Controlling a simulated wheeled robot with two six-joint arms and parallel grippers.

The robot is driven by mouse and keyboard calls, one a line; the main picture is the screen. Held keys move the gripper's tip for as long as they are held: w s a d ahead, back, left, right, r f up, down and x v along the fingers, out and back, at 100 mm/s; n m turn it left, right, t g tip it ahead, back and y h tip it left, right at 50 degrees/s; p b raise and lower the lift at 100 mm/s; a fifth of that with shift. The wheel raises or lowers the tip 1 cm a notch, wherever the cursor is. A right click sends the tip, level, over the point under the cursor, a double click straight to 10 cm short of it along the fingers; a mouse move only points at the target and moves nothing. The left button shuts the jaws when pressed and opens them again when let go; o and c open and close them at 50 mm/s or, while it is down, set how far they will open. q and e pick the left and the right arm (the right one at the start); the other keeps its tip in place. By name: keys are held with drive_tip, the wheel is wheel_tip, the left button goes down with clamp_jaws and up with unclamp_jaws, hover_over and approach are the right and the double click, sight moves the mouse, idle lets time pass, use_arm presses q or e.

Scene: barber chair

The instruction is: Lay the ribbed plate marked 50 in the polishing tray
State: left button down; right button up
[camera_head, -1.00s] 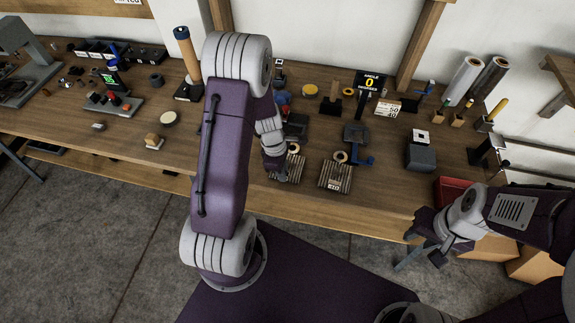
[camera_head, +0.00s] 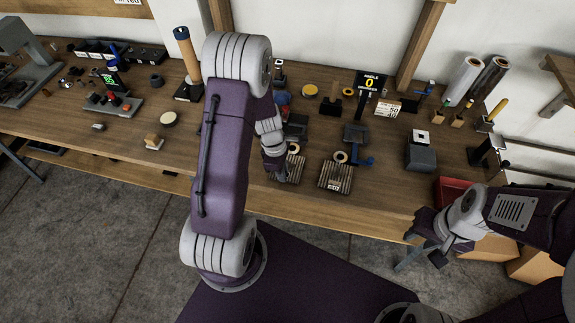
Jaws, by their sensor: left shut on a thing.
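Two ribbed plates are near the bench's front edge. The left ribbed plate (camera_head: 295,169) is partly hidden by my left gripper (camera_head: 279,175), which is shut on it; its mark cannot be read. The gripper's fingertips are mostly hidden by my own arm. The right ribbed plate (camera_head: 336,177) lies flat with a small label that is too small to read surely. A red tray (camera_head: 452,188) at the bench's right front may be the polishing tray. My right gripper (camera_head: 428,252) hangs off the bench's front right, apart from both plates; its jaw opening is unclear.
Rings and a blue-handled dark fixture (camera_head: 356,134) stand just behind the plates. A dark grey block (camera_head: 420,157) is to the right. Bare wood lies between the right plate and the grey block.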

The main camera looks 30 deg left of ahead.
idle(0.7)
use_arm(q)
drive_tip(key=shift+r, duration=0.5)
wheel_tip(320, 180, up, 3)
drive_tip(key=shift+w+f+p, duration=0.1)
drive_tip(key=shift+p, duration=0.55)
drive_tip(key=s+d+r+p, duration=0.1)
drive_tip(key=s+d+r, duration=0.2)
drive_tip(key=d+r, duration=0.4)
drive_tip(key=d, duration=0.4)
drive_tip(key=shift+d+r+p, duration=0.15)
drive_tip(key=shift+p, duration=0.25)
